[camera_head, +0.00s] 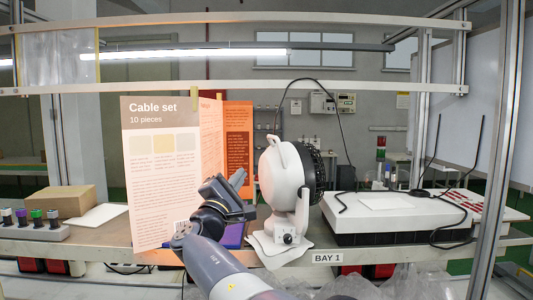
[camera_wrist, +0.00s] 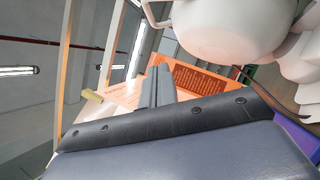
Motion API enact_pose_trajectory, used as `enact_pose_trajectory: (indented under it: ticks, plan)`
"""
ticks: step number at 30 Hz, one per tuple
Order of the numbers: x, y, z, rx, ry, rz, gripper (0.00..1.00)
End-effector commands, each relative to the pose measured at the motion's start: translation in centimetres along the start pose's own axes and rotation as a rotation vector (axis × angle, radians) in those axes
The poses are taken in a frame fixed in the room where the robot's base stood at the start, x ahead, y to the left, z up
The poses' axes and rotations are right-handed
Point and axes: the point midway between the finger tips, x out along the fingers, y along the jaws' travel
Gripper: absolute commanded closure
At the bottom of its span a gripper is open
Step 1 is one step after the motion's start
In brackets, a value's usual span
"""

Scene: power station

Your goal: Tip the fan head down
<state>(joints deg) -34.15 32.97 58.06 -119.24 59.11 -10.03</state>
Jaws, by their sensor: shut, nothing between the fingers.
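The fan is white with a dark grille. Its round head (camera_head: 283,172) sits upright on its stand in the head view, with the grille facing right and a loop handle on top. The fan base (camera_head: 287,238) has a dark knob and rests on a white sheet on the bench. My gripper (camera_head: 239,178) is shut and empty, just left of the fan head, apart from it in the picture. In the wrist view the shut fingers (camera_wrist: 158,77) point up, and the white back of the fan head (camera_wrist: 225,28) fills the upper right. The grille is hidden there.
A "Cable set" board (camera_head: 158,180) stands left of my arm, with an orange panel (camera_head: 239,140) behind. A white and black box (camera_head: 398,215) with cables is right of the fan. A cardboard box (camera_head: 60,202) sits at left. Metal uprights and rails frame the bench.

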Motion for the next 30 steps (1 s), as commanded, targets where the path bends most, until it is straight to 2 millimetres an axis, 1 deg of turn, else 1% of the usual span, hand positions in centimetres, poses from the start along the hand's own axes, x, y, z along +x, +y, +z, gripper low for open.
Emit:
enact_pose_trajectory:
  ticks: [2,5,8,15,19,21,24,30]
  plan:
    - [0.3,0.4,-0.2,-0.004,-0.002,0.012,1.0]
    - [1.4,0.5,-0.1,-0.006,-0.004,0.012,1.0]
    - [3.1,0.6,0.1,-0.006,-0.004,0.011,1.0]
    - [8.4,0.7,0.1,-0.006,-0.003,0.009,1.0]
    - [10.6,0.7,0.2,-0.006,-0.003,0.01,1.0]
    - [11.3,0.7,1.3,-0.005,-0.004,0.01,1.0]
    - [12.1,0.6,2.1,-0.006,-0.002,0.01,1.0]
    - [12.8,0.5,2.7,-0.004,-0.002,0.01,1.0]
